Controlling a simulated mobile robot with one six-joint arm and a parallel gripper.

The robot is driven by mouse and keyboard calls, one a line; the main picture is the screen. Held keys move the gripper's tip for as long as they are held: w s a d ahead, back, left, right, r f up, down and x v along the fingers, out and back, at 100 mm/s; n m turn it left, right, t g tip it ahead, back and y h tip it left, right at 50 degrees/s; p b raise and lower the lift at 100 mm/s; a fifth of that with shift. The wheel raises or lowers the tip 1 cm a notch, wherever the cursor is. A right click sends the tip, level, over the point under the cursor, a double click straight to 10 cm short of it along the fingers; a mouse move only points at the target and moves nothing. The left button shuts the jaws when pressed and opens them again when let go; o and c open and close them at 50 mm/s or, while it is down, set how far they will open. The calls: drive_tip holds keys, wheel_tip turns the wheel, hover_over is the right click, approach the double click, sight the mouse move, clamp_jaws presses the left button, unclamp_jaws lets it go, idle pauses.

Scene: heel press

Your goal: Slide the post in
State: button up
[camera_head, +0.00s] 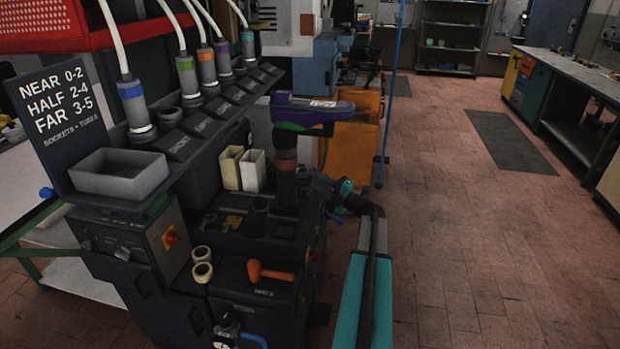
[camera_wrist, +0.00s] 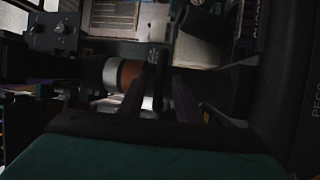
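A dark upright post (camera_head: 286,190) with a brown band stands at the press in the head view. A purple and green shoe (camera_head: 311,110) sits on its top. In the wrist view the post lies across the picture, with a pale band and a brown band (camera_wrist: 130,75). My gripper (camera_head: 308,180) is close at the post's right side in the head view. Its two dark purple fingers (camera_wrist: 163,85) show in the wrist view, and the post's brown part runs behind one of them. The dark picture hides whether they touch the post. The post's lower end is not clearly visible.
A row of tubes (camera_head: 187,75) and a sign (camera_head: 62,110) stand left. Open floor lies right.

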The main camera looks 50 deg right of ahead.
drive_tip(key=shift+x, duration=0.8)
clamp_jaws()
